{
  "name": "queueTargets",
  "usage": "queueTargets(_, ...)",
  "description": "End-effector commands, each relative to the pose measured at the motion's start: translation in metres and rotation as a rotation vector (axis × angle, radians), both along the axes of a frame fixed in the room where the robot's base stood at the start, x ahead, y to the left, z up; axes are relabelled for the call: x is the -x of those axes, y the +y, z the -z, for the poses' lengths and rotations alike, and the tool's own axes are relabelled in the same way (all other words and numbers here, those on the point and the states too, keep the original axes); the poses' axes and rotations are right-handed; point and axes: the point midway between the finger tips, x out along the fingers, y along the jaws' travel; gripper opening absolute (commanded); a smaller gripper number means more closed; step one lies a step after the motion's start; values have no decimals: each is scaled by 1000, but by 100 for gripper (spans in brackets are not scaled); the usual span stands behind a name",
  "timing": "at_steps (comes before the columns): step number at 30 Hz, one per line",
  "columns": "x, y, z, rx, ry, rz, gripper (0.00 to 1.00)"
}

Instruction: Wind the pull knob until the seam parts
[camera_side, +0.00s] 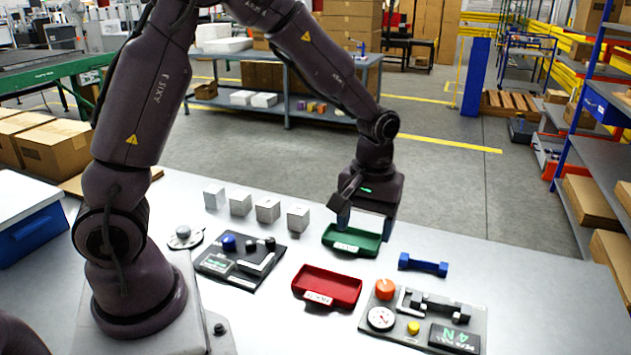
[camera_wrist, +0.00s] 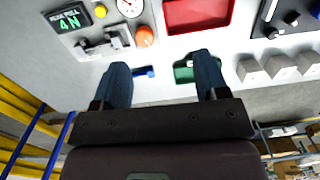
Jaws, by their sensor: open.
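The orange knob (camera_side: 385,289) stands on the back left corner of a grey tester panel (camera_side: 372,331) at the front right. It also shows in the wrist view (camera_wrist: 144,36), beyond my fingers. A display (camera_side: 454,338) on the panel reads 4N. A round gauge (camera_side: 381,318), a yellow button (camera_side: 413,328) and a metal clamp fixture (camera_side: 440,305) share the panel. Whether a seam is held in the fixture is too small to tell. My gripper (camera_side: 365,228) is open and empty above the green tray, behind and apart from the knob. In the wrist view, its blue fingers (camera_wrist: 161,65) are spread.
A green tray (camera_side: 351,252), red tray (camera_side: 327,302) and blue bar-shaped piece (camera_side: 422,264) lie near the panel. A dark panel with knobs (camera_side: 216,264) and a dial (camera_side: 184,236) are left. Several pale cubes (camera_side: 268,210) stand behind. Bare table lies right of the blue piece.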

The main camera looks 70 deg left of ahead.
Motion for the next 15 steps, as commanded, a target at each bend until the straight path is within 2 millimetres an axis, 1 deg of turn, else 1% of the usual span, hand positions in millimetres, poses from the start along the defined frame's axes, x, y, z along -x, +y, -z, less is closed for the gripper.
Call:
queueTargets(1,6,-1,-11,4,-15,50,67)
queueTargets(6,26,-3,-37,11,-56,216,67)
queueTargets(15,63,-6,-75,2,-135,459,67)
